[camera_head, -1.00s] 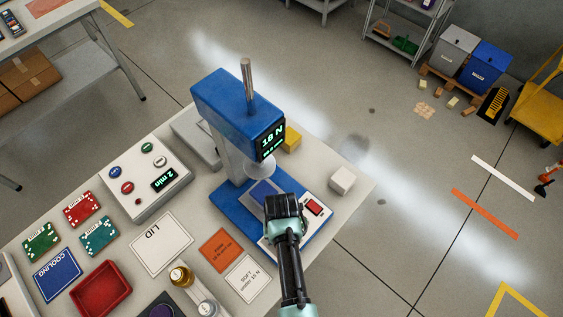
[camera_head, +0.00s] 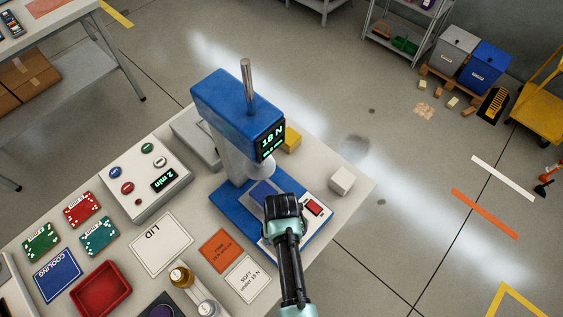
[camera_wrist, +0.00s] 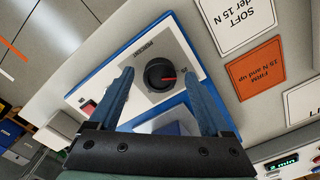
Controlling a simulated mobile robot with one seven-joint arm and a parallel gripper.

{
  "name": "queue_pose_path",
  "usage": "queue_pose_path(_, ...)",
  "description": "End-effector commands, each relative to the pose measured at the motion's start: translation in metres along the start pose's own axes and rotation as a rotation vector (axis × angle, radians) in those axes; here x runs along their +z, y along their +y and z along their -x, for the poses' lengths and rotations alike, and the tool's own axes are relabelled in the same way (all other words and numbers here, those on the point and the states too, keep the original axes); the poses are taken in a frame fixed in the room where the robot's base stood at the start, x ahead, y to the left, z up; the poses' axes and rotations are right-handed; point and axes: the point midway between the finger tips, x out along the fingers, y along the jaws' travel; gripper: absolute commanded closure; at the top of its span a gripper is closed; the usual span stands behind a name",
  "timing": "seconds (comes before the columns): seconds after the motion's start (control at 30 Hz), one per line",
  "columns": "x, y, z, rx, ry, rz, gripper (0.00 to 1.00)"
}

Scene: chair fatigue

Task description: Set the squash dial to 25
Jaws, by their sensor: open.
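The squash dial (camera_wrist: 160,75) is a round black knob with a red pointer line, on a grey plate on the press's white front panel. In the wrist view the pointer points to the right of the picture. My gripper (camera_wrist: 160,85) is open, with one blue finger on each side of the dial in that view; I cannot tell whether they touch it. In the head view my gripper (camera_head: 283,205) hides the dial. The blue press (camera_head: 235,105) has a display (camera_head: 271,140) reading "18 N"; the smaller line is too small to read.
A red switch (camera_head: 314,208) sits beside my gripper on the panel. A white block (camera_head: 341,181) and a yellow block (camera_head: 292,140) stand near the press. A control box (camera_head: 148,178) showing "2 min", cards (camera_head: 160,242) and a red tray (camera_head: 101,289) occupy the table's left.

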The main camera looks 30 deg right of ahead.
Motion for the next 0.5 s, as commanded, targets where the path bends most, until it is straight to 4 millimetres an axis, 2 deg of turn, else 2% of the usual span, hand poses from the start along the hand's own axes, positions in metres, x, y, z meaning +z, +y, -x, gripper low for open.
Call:
queue_pose_path(0.17,-0.001,0.0,0.015,0.0,0.004,0.0,0.19)
queue_pose_path(0.5,-0.001,0.0,0.078,0.0,0.006,0.0,0.19)
